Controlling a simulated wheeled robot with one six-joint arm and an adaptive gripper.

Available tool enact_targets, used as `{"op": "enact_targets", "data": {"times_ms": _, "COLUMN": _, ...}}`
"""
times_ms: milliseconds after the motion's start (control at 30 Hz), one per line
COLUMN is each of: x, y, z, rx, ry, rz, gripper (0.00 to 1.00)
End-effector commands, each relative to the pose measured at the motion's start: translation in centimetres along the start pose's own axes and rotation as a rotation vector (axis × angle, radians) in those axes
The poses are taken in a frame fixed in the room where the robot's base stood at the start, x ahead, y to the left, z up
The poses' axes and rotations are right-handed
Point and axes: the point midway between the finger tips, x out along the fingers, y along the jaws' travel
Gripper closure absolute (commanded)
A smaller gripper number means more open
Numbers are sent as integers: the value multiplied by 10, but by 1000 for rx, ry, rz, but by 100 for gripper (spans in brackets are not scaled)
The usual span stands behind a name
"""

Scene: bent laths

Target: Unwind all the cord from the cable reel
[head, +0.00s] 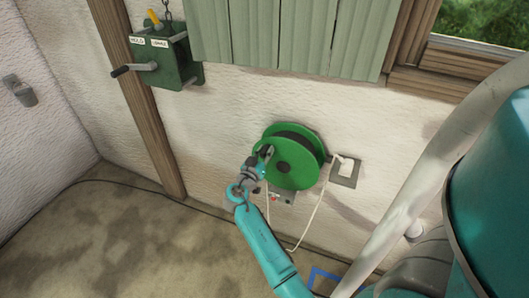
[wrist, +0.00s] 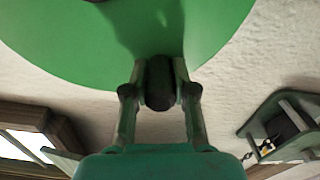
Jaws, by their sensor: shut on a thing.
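The green cable reel (head: 296,166) is mounted low on the white wall, and its disc also fills the top of the wrist view (wrist: 90,45). A dark cylindrical crank knob (wrist: 159,82) stands out from the disc. My gripper (head: 264,168) is at the left side of the reel, its two fingers shut on the knob in the wrist view. A pale cord (head: 317,212) runs in a slack loop below the reel, from near a wall plate (head: 346,170) down toward the floor.
A green winch box (head: 160,55) with a side crank hangs on the wall at upper left, beside a wooden post (head: 150,110). Green slats (head: 290,35) hang above the reel. A dark cable lies along the floor's edge. The stained floor (head: 110,240) at left is clear.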

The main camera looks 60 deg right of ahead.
Motion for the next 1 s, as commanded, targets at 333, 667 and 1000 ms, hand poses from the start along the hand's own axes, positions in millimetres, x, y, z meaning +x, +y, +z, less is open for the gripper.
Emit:
{"op": "enact_targets", "data": {"times_ms": 333, "x": 0, "y": 22, "z": -8, "rx": 210, "ry": 0, "rz": 1, "gripper": 100}}
{"op": "enact_targets", "data": {"times_ms": 667, "x": 0, "y": 43, "z": -11, "rx": 415, "ry": 0, "rz": 0, "gripper": 100}}
{"op": "enact_targets", "data": {"times_ms": 1000, "x": 0, "y": 52, "z": -12, "rx": 507, "ry": 0, "rz": 1, "gripper": 100}}
